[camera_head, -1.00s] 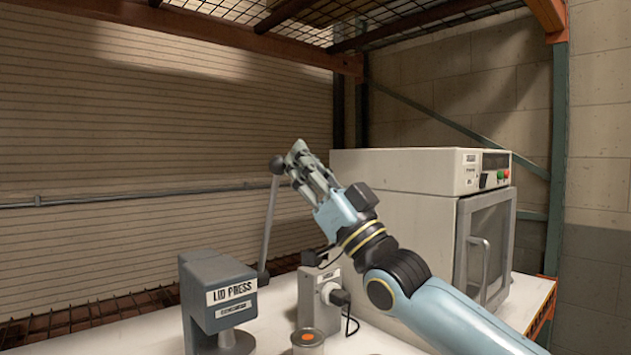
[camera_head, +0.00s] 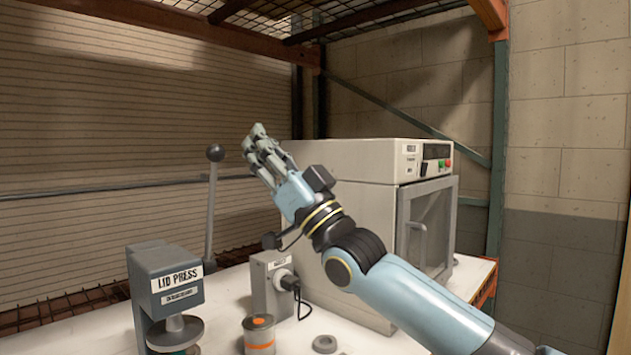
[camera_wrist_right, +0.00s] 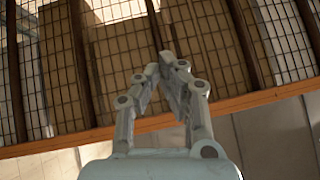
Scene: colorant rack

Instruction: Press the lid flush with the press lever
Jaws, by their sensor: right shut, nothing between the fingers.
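The grey lid press (camera_head: 165,283), labelled LID PRESS, stands at the lower left of the head view. Its lever (camera_head: 211,210) rises nearly upright from the right side and ends in a dark ball knob (camera_head: 215,153). The round press plate (camera_head: 175,330) is low at the front; a sliver of something teal shows below it, mostly cut off, so I cannot tell how any lid sits. My right gripper (camera_head: 258,133) is shut and empty, to the right of the knob with a gap between them. The right wrist view shows its fingers (camera_wrist_right: 168,62) closed together. My left gripper is out of view.
A can with an orange band (camera_head: 259,338) and a dark ring (camera_head: 324,344) stand on the white table right of the press. Behind them are a grey box with a plug (camera_head: 268,285) and a large white oven-like cabinet (camera_head: 350,200). Rack mesh is overhead.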

